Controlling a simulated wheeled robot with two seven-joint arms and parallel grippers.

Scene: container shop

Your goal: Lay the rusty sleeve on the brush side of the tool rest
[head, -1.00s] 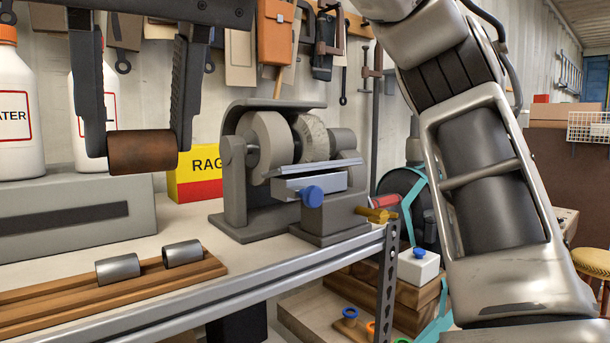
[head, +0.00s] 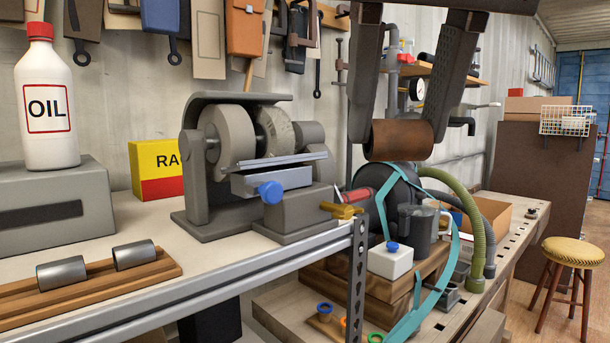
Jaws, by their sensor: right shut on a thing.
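The rusty sleeve (head: 402,141) is a short brown cylinder, lying level. My right gripper (head: 399,138) comes down from the top and is shut on it, one finger at each end. It holds the sleeve in the air, to the right of the bench grinder (head: 197,178) in the picture. The tool rest (head: 290,160) is a flat grey ledge in front of the grinder's two wheels. The left wheel (head: 228,137) is smooth and grey. The right one, the brush wheel (head: 274,132), is paler and rough. The rest's top looks bare. My left gripper is not in view.
Two steel sleeves (head: 134,255) lie on a grooved wooden rack (head: 100,288) at the front left. A blue knob (head: 270,192) and brass fitting (head: 342,210) stick out before the grinder. Hoses (head: 462,215) hang right.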

